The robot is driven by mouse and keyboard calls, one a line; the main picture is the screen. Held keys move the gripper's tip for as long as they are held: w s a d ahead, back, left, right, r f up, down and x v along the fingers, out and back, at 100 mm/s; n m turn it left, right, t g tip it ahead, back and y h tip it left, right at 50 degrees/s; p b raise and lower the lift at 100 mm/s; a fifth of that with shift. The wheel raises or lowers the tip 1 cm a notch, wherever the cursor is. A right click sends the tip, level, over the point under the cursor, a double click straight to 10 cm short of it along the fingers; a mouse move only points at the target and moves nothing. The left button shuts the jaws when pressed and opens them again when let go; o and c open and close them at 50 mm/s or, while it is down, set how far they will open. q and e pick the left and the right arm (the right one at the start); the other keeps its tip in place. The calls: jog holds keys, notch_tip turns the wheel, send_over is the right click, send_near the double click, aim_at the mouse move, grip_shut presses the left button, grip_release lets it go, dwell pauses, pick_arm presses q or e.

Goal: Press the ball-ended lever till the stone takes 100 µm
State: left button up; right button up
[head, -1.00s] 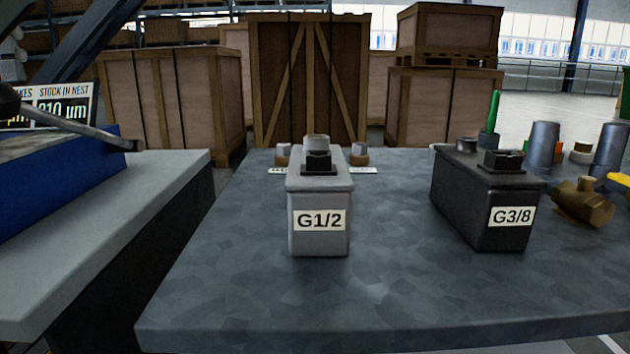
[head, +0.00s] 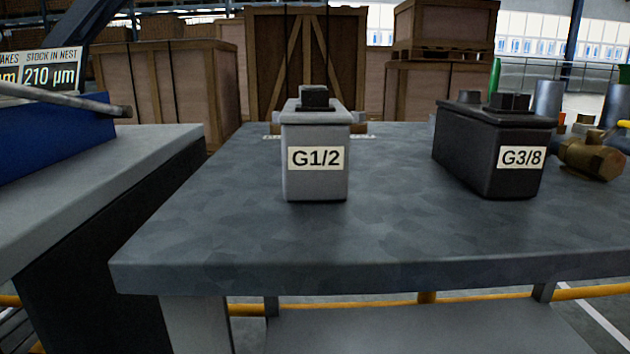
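A grey rod (head: 65,98) with a dark tip comes in from the left edge above a blue block (head: 55,139). It may be the lever, but its left part is out of frame and I cannot make out a ball on it. A display sign (head: 52,70) behind it reads "STOCK IN NEST 210 µm". A second reading to its left is cut off, showing only "AKES" and "m". The stone is not visible. Neither of my grippers is in view.
The blue block sits on a grey bench (head: 150,150) at left. A gap separates it from a dark grey table (head: 330,240) bearing a light grey G1/2 box (head: 315,185), a black G3/8 box (head: 470,150) and a brass fitting (head: 592,160). Wooden crates (head: 170,90) stand behind.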

pick_arm(q)
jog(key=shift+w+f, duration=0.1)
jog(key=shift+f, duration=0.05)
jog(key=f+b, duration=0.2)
jog(key=b, duration=0.1)
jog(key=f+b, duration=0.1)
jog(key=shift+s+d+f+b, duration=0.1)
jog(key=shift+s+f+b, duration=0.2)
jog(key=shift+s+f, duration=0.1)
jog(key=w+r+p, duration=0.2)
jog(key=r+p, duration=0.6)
jog(key=p, duration=0.2)
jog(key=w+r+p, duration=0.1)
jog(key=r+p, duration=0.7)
jog(key=p, duration=0.2)
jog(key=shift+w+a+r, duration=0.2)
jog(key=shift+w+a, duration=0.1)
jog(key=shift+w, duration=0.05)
